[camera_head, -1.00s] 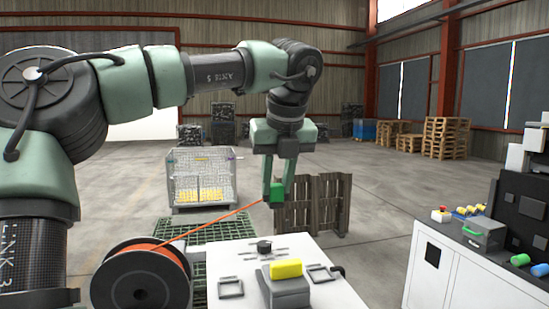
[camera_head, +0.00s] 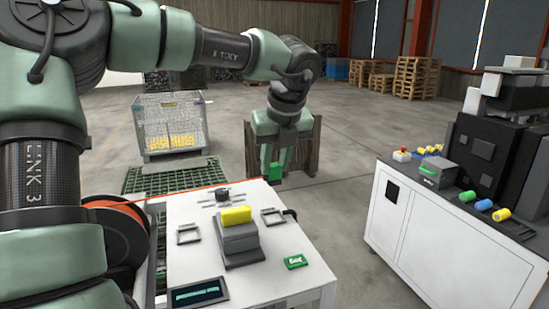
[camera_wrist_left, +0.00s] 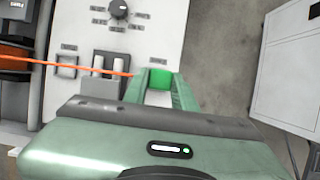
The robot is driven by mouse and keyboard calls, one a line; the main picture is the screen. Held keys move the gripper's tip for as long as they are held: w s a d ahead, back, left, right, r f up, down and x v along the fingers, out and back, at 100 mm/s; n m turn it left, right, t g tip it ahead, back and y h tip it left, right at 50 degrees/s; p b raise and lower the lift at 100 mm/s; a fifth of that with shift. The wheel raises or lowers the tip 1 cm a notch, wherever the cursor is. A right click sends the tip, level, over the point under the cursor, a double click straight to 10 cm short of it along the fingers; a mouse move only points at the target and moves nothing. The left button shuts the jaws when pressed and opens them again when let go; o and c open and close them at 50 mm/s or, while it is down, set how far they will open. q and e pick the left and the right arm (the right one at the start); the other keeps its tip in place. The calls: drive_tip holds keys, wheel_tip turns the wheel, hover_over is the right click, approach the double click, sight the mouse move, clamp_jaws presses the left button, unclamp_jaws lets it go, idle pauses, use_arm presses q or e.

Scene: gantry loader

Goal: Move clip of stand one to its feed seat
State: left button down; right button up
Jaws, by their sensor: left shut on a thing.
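My left gripper (camera_head: 275,172) is shut on a green clip (camera_head: 275,173) above the far right part of a white stand (camera_head: 190,268). The clip also shows between the fingers in the left wrist view (camera_wrist_left: 160,80). An orange line (camera_head: 205,188) runs from the clip left to a spool (camera_head: 127,228) with orange windings, partly hidden by my arm. On the stand are a grey block with a yellow top (camera_head: 237,216), a dark knob (camera_head: 223,194) and square frames on either side. I cannot tell which part is the feed seat. My right gripper is not in view.
A white cabinet (camera_head: 400,215) with a dark machine, a grey box and coloured cylinders stands at the right. A wire cage (camera_head: 172,125) and wooden pallets are behind. Open floor lies between stand and cabinet.

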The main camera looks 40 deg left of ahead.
sight(275, 183)
use_arm(q)
wheel_tip(275, 183, down, 2)
drive_tip(key=shift+s+f+b, duration=0.1)
drive_tip(key=shift+f+b, duration=0.1)
drive_tip(key=shift+b, duration=0.3)
drive_tip(key=shift+f+b, duration=1)
drive_tip(key=shift+f, duration=1)
wheel_tip(275, 183, down, 3)
drive_tip(key=b, duration=0.4)
drive_tip(key=shift+f, duration=0.1)
drive_tip(key=c, duration=1.1)
unclamp_jaws()
drive_tip(key=shift+o, duration=0.2)
drive_tip(key=b+v, duration=0.1)
drive_tip(key=v, duration=0.7)
